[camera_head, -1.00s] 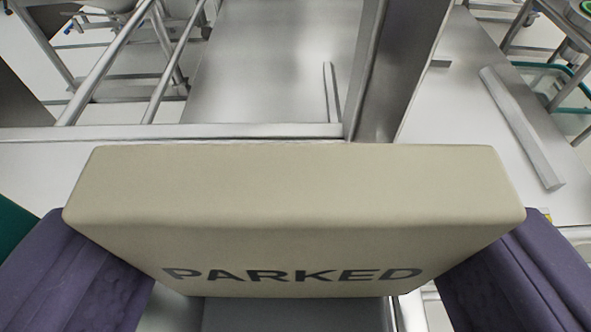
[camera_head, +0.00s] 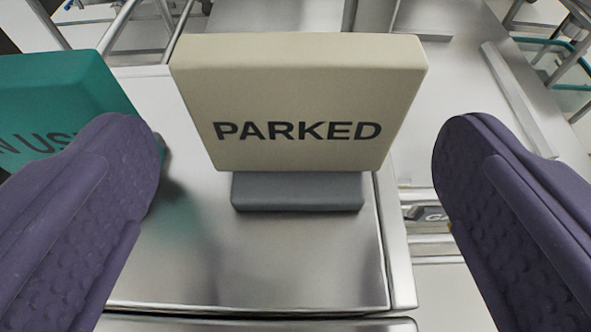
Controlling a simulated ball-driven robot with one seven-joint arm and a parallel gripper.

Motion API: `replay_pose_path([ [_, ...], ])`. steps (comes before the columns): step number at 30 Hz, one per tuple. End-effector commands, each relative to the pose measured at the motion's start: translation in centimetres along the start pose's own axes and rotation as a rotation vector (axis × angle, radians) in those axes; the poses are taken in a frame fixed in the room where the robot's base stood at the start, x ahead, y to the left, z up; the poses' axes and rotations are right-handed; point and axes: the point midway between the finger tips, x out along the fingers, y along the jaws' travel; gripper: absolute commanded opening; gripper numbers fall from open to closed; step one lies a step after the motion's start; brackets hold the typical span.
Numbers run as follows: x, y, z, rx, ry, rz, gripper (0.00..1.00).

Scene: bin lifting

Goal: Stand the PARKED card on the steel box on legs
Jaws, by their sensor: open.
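The PARKED card (camera_head: 298,95) is a thick cream block with dark lettering on a grey foot (camera_head: 297,192). It stands upright on the shiny steel top (camera_head: 260,262) of what looks like the steel box; its legs are out of view. My gripper (camera_head: 290,150) is open. Its two purple textured fingers are spread wide, one to the left and one to the right of the card, both apart from it and nearer the camera.
A green card (camera_head: 75,95), its lettering partly hidden by my left finger, stands on the same top close to that finger. The top's right edge lies just right of the PARKED card. Metal rails and a pale surface (camera_head: 465,90) lie beyond.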

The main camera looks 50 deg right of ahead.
Motion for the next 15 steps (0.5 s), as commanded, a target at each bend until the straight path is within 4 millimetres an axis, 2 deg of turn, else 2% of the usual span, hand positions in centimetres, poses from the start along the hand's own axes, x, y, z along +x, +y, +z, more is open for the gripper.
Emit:
replay_pose_path([
  [3, -3.1, -0.1, -0.3, -0.003, 0.001, -0.005, 0.94],
  [7, -5.6, -0.1, -0.2, -0.003, 0.0, -0.003, 0.94],
  [10, -6.8, 0.0, -0.1, -0.001, 0.001, -0.001, 0.94],
  [15, -7.6, 0.1, 0.0, -0.001, 0.0, 0.001, 0.94],
])
